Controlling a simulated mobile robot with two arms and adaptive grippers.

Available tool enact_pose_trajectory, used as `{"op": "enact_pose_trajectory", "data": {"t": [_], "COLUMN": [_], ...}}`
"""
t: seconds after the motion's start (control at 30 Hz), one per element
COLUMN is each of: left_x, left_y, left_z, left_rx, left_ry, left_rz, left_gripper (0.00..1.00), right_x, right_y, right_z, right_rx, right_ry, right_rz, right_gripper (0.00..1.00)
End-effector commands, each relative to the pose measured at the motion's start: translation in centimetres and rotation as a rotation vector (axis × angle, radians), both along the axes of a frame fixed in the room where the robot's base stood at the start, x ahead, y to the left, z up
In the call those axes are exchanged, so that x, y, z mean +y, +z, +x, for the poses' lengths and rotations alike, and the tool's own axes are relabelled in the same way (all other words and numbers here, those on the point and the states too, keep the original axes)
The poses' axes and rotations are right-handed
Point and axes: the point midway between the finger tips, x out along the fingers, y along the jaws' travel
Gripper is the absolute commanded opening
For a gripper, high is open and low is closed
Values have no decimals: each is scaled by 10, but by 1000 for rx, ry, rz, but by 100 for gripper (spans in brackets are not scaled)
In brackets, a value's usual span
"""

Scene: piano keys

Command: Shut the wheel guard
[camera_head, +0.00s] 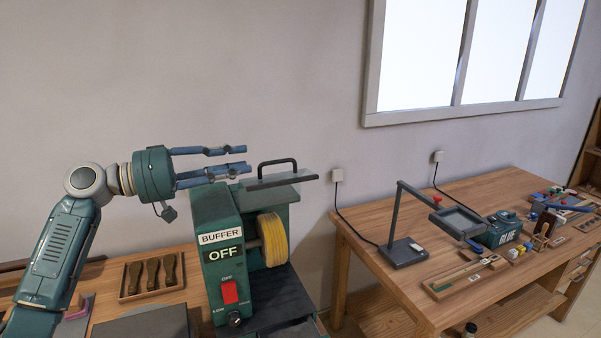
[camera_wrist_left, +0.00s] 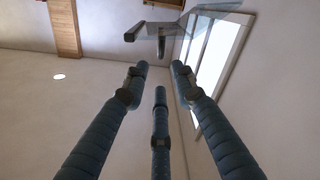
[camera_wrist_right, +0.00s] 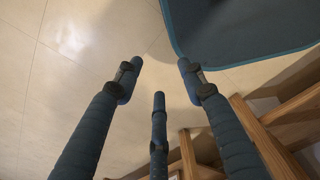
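The buffer (camera_head: 220,262) is a green machine with a yellow wheel (camera_head: 273,240) on its right side. Its label reads OFF. The wheel guard (camera_head: 285,181) is a grey plate above the wheel, standing out roughly level, so the wheel's front is exposed. A black handle (camera_head: 277,161) rises from the plate. The guard also shows in the left wrist view (camera_wrist_left: 205,22), ahead of the fingers. My left gripper (camera_head: 245,159) is open and empty, its fingertips just left of the handle and apart from it. My right gripper (camera_wrist_right: 158,78) is open and empty over the floor, outside the head view.
A wooden tray (camera_head: 152,278) with several brown-handled tools lies left of the buffer. A second workbench (camera_head: 450,247) on the right carries a lamp (camera_head: 402,250), a green box marked GLUE (camera_head: 502,231) and small parts.

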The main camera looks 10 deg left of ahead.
Motion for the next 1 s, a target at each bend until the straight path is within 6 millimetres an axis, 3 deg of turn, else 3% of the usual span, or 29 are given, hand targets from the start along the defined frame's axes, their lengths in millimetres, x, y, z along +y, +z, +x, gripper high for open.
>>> {"op": "enact_pose_trajectory", "data": {"t": [0.03,0.17,0.33,0.7,1.0], "left_x": [0,-2,-16,-72,-89], "left_y": [-9,-13,-9,-8,-12], "left_z": [0,1,10,49,62], "left_rx": [0,-1,1,3,0], "left_ry": [-1,-2,-3,-3,-1], "left_rz": [-1,-1,-2,-1,0], "left_gripper": [26,26,26,26,26], "right_x": [7,17,16,12,5], "right_y": [-10,-14,-1,34,41], "right_z": [-3,-4,-4,-4,-4], "right_rx": [3,5,5,5,5], "right_ry": [-1,-3,-2,-1,0], "right_rz": [8,20,18,13,5], "right_gripper": [40,40,40,40,40]}}
